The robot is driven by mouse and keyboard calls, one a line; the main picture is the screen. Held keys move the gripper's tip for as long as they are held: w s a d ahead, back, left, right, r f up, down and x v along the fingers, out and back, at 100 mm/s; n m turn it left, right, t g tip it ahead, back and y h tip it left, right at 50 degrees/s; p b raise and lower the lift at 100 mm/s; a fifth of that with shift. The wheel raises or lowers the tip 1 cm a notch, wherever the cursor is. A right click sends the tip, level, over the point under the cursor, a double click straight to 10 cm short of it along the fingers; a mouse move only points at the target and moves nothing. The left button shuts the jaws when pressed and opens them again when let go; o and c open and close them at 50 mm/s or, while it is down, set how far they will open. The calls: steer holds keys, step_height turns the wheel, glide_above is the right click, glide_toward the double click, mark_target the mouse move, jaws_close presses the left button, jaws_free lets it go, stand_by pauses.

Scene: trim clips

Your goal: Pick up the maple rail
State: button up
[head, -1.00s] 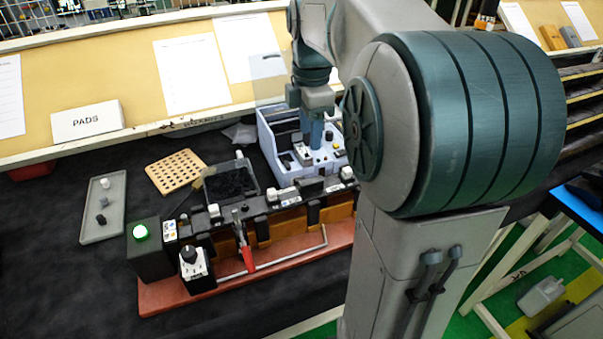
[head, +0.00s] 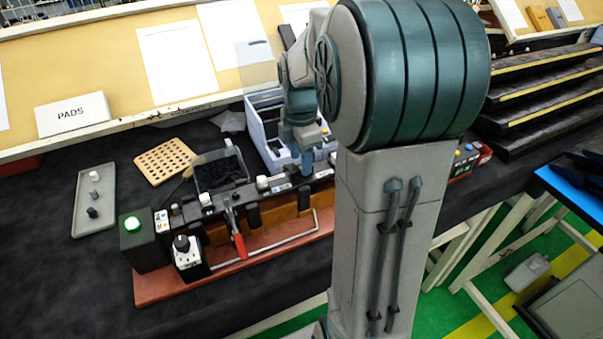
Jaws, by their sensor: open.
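I cannot pick out the maple rail with certainty. An orange-brown wooden length (head: 278,214) shows in the front of the black clamping fixture, between dark blocks; its right part is hidden behind my arm. My gripper (head: 307,163) points down with blue fingers, over the right part of the fixture and in front of the pale blue bin (head: 262,138). It looks empty, and its fingertips are small and partly lost against the fixture. I cannot tell whether they touch anything.
A grey tray (head: 95,222) and perforated board (head: 165,160) lie left. Black stepped shelves (head: 540,90) stand right. The dark front-left tabletop is clear.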

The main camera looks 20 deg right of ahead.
steer(key=shift+f, duration=0.85)
jaws_close()
